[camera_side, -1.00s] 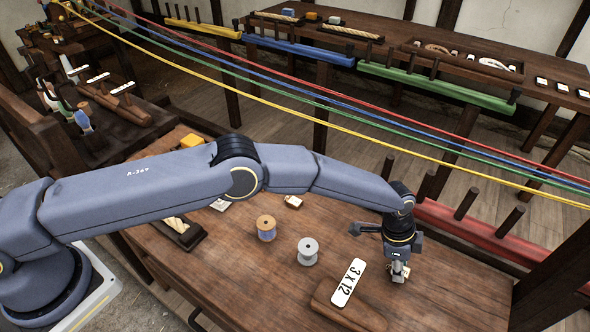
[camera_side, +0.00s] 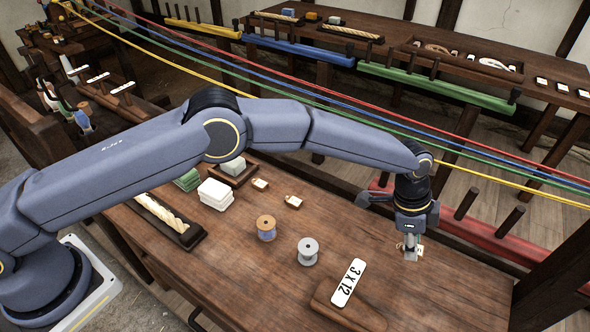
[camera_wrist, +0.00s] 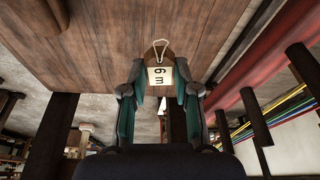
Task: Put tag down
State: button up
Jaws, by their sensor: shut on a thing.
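My gripper (camera_side: 411,256) points down over the right part of the wooden bench, near its back edge. It is shut on a small tag, which shows in the wrist view as a pale card (camera_wrist: 160,76) marked "6 m" with a string loop at its end. The tag sits between the two fingers (camera_wrist: 160,88). In the side view it is small and partly hidden by the fingers. I cannot tell whether it touches the bench top.
White blocks (camera_side: 216,194) stand farther left. Coloured ropes (camera_side: 330,107) and a red pegged rail (camera_side: 490,231) run behind.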

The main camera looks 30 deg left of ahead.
jog(key=s+a+r+m, duration=0.1)
jog(key=s+a, duration=0.3)
jog(key=a, duration=0.3)
jog(key=s+a+m+g, duration=0.1)
jog(key=s+a, duration=0.2)
jog(key=a, duration=0.5)
jog(key=s+a+r+m, duration=0.1)
jog(key=s+a, duration=0.3)
jog(key=a, duration=0.3)
jog(key=n, duration=0.1)
send_over(326, 220)
jog(key=s+a, duration=0.1)
jog(key=f, duration=0.6)
jog(key=shift+s+a+f, duration=0.1)
jog(key=shift+s+f, duration=0.1)
jog(key=shift+f, duration=0.2)
jog(key=shift+w+f, duration=0.4)
jog(key=shift+f, duration=0.05)
jog(key=shift+w+a+x, duration=0.15)
jog(key=shift+x, duration=0.7)
jog(key=shift+w+a+x, duration=0.1)
jog(key=shift+a+x, duration=0.05)
jog(key=shift+x, duration=0.75)
jog(key=shift+f, duration=0.25)
